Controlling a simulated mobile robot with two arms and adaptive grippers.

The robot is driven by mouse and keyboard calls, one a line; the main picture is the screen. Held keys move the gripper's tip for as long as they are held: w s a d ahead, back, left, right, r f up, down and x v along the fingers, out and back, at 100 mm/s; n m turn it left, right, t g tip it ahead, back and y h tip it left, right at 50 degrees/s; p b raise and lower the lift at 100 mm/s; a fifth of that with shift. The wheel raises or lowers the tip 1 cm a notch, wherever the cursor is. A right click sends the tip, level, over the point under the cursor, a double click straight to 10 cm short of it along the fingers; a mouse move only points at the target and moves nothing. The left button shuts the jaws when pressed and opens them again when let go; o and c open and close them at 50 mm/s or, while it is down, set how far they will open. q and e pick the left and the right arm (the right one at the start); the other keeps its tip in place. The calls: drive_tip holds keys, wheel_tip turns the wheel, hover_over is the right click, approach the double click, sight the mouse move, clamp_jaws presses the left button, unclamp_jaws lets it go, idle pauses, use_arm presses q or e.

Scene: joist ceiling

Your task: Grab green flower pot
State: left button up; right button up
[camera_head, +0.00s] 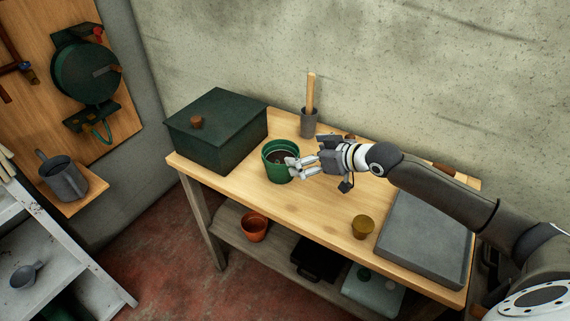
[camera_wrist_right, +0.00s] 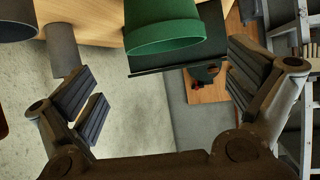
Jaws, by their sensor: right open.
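The green flower pot (camera_head: 278,174) stands upright on the wooden workbench (camera_head: 318,200), with dark soil inside. My right gripper (camera_head: 298,165) reaches in from the right with its fingertips at the pot's right side, by the rim. In the right wrist view the pot (camera_wrist_right: 166,30) appears upside down, between the two spread fingers and beyond their tips. The right gripper is open and holds nothing. Whether a finger touches the pot I cannot tell. My left gripper is in no view.
A dark green lidded box (camera_head: 222,130) stands left of the pot. A grey cup with a wooden handle (camera_head: 309,122) stands behind it. A small ochre pot (camera_head: 362,227) and a grey tray (camera_head: 424,240) are to the right. An orange pot (camera_head: 254,228) sits on the lower shelf.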

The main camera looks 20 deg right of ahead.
sight(270, 151)
drive_tip(key=x, duration=0.4)
drive_tip(key=shift+a+r, duration=0.1)
drive_tip(key=shift+a, duration=0.25)
drive_tip(key=shift+w+f, duration=0.2)
drive_tip(key=shift+w+a+f+p, duration=0.1)
drive_tip(key=shift+w+a+p, duration=0.15)
drive_tip(key=shift+w+p, duration=0.3)
drive_tip(key=x, duration=0.3)
drive_tip(key=shift+a+p, duration=0.2)
drive_tip(key=shift+p, duration=0.15)
drive_tip(key=shift+w+a+f, duration=0.1)
drive_tip(key=shift+w+f, duration=0.2)
drive_tip(key=shift+w, duration=0.05)
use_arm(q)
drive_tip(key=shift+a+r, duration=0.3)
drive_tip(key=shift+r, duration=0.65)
use_arm(e)
drive_tip(key=shift+c, duration=0.4)
drive_tip(key=c, duration=1)
drive_tip(key=shift+c, duration=0.3)
